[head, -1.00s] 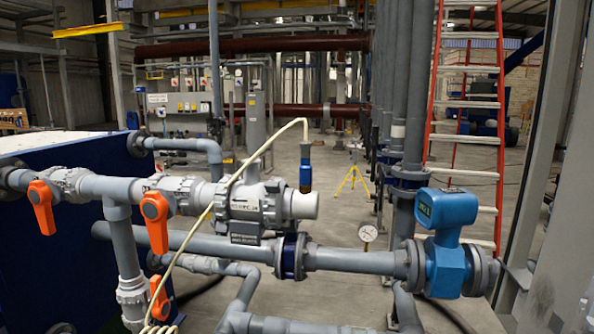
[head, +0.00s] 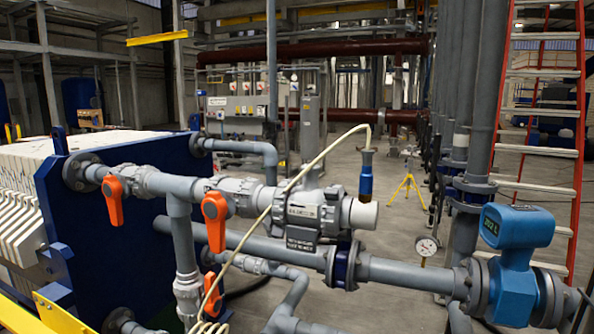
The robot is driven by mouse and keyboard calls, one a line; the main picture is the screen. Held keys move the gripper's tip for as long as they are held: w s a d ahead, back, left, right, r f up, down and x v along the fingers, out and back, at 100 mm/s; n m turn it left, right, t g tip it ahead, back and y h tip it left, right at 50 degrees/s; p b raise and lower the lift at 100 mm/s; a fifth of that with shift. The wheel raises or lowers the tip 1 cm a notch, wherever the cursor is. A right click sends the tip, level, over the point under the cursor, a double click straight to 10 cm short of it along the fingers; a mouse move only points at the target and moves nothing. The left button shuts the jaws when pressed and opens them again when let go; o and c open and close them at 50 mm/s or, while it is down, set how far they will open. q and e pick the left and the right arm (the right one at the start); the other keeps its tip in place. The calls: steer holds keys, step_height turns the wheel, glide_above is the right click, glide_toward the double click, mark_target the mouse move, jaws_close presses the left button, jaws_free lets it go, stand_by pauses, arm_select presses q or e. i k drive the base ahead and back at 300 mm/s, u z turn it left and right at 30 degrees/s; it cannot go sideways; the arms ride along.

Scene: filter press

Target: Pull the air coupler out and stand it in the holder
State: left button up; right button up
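A blue coupler (head: 366,184) with a grey top stands upright, with a cream hose (head: 318,160) running from its upper end. It appears right behind or beside the white pipe end (head: 363,215) of the grey valve assembly (head: 305,212). I cannot tell what its lower end sits in, because the pipe end hides it. I cannot make out a holder for it. Neither of my grippers shows in the head view.
Grey pipes with orange valve handles (head: 214,222) cross the foreground. A blue flow meter (head: 516,228) and a pressure gauge (head: 426,246) stand at right. The filter press (head: 95,225) fills the left. A yellow tripod (head: 407,190) stands on open floor behind.

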mark_target(366, 180)
steer(key=u, duration=0.7)
steer(key=i, duration=0.85)
steer(key=z, duration=1.75)
